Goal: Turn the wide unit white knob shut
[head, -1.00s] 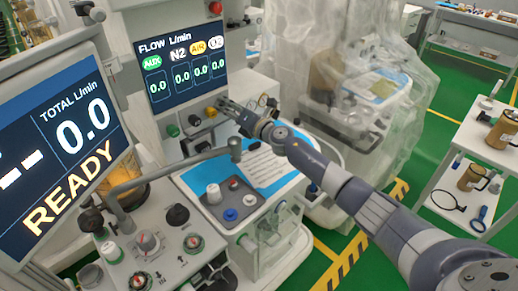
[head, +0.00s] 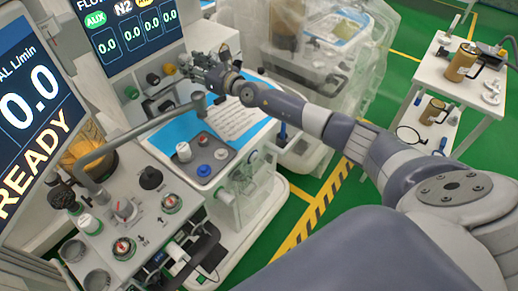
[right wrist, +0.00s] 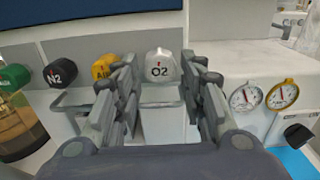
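The wide unit's white knob, marked O2 (right wrist: 160,68), sits at the centre of the right wrist view, with its red mark near the top. My right gripper (right wrist: 161,92) is open, with one finger on each side of the knob. I cannot tell whether either finger touches it. In the head view my right gripper (head: 203,68) is at the unit's front below the flow display (head: 130,27) and hides the white knob. A yellow knob (right wrist: 103,66), a black N2 knob (right wrist: 59,73) and a green knob (right wrist: 14,77) stand to the left. My left gripper is not in view.
Two round gauges (right wrist: 262,95) are right of the white knob. A grey bent tube (head: 130,135) and a panel with small knobs (head: 205,158) stand in front. A plastic-covered unit (head: 320,60) is behind my right arm. A white table (head: 450,85) stands at right.

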